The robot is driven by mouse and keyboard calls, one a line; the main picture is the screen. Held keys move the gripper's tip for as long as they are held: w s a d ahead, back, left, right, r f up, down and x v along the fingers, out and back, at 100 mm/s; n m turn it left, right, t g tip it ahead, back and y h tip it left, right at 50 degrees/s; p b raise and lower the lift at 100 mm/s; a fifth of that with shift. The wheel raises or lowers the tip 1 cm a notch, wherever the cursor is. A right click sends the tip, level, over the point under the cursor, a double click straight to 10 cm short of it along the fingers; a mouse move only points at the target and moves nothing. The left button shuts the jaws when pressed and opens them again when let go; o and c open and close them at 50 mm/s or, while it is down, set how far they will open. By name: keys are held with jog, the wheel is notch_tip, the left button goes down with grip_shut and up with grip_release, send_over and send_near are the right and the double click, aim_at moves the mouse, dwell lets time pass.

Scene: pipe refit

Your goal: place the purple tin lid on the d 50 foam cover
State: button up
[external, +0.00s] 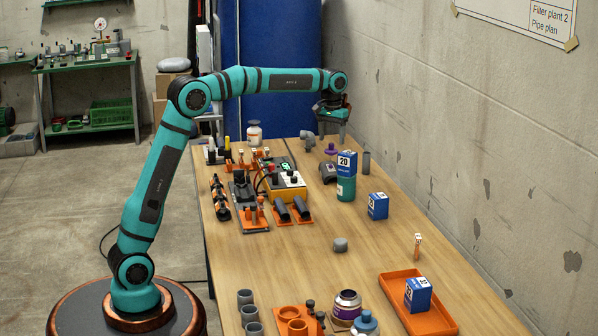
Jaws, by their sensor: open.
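The purple tin lid (331,149) lies on the far part of the wooden table, close to the wall side. My gripper (332,137) points down just above the lid, with its fingers open and apart. The lid shows below and between the fingertips; I cannot tell whether they touch it. No D 50 mark is readable. A dark grey rounded piece (328,173) lies a little nearer than the lid, and a small grey piece (340,245) sits mid-table; I cannot tell whether either is the foam cover.
A blue box marked 20 stands on a green tin (346,188) near the lid. A blue box (378,206) and a grey upright cylinder (366,163) are close by. Grey pipe fittings (307,141) lie left of the lid. An orange tray (438,324) is in front. The table's right middle is mostly clear.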

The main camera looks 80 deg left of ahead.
notch_tip(320, 180, up, 8)
jog(key=shift+r, duration=0.2)
jog(key=s+d+r+m+t+y, duration=0.1)
jog(key=s+d+r+m+t, duration=0.1)
jog(key=s+d+r+t, duration=0.4)
jog(key=s+d+r+m+t, duration=0.2)
jog(key=s+d+r, duration=0.4)
jog(key=s+d, duration=0.55)
jog(key=s+d+f+m+t, duration=0.1)
jog(key=s+d+t, duration=0.2)
jog(key=s, duration=0.6)
jog(key=s+d+f+m+t, duration=0.1)
jog(key=s+d+m+t, duration=0.1)
jog(key=s, duration=0.7)
jog(key=s+d+f+m+t+h, duration=0.1)
jog(key=s+d+t, duration=0.3)
jog(key=s, duration=0.5)
jog(key=shift+s+d+m, duration=0.25)
jog(key=shift+d+m, duration=0.05)
jog(key=shift+m, duration=0.2)
